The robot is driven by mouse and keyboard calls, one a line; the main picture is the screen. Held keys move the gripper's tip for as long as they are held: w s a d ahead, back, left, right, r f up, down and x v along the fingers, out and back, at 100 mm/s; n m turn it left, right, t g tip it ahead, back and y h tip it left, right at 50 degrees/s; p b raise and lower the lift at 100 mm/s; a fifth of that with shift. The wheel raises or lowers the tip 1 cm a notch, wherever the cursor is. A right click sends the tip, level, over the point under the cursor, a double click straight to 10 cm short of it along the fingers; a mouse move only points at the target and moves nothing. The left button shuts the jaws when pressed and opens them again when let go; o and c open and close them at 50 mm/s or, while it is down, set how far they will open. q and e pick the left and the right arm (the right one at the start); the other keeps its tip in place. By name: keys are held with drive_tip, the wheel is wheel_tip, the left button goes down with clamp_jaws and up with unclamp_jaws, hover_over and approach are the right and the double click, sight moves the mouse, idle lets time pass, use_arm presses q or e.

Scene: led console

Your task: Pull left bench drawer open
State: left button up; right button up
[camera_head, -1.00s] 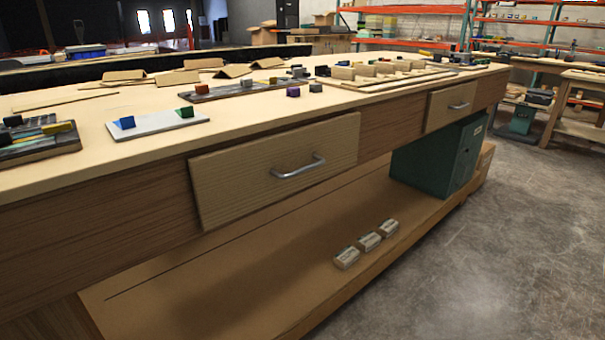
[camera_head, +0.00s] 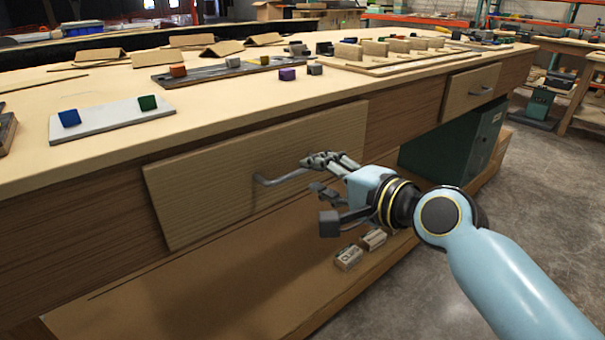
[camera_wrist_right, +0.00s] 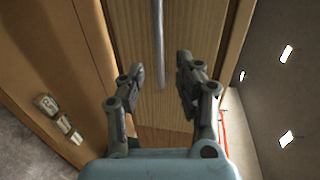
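The left bench drawer (camera_head: 205,190) has a pale wood front set in the darker bench side, and it looks shut. Its silver bar handle (camera_head: 268,181) is partly hidden by my right gripper (camera_head: 318,192), which is in front of the drawer's right half. Contact with the handle cannot be made out. My left gripper is not in view.
A second drawer (camera_head: 468,90) is farther right, above a green cabinet (camera_head: 455,140). The benchtop holds a white board (camera_head: 110,121) with blue and green blocks. Small labelled boxes (camera_head: 348,257) sit on the lower shelf (camera_head: 190,305). Open floor (camera_head: 545,210) lies at right.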

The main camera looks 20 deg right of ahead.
sight(305, 171)
drive_tip(key=x, duration=0.5)
drive_tip(key=shift+b, duration=0.35)
drive_tip(key=shift+c, duration=0.2)
clamp_jaws()
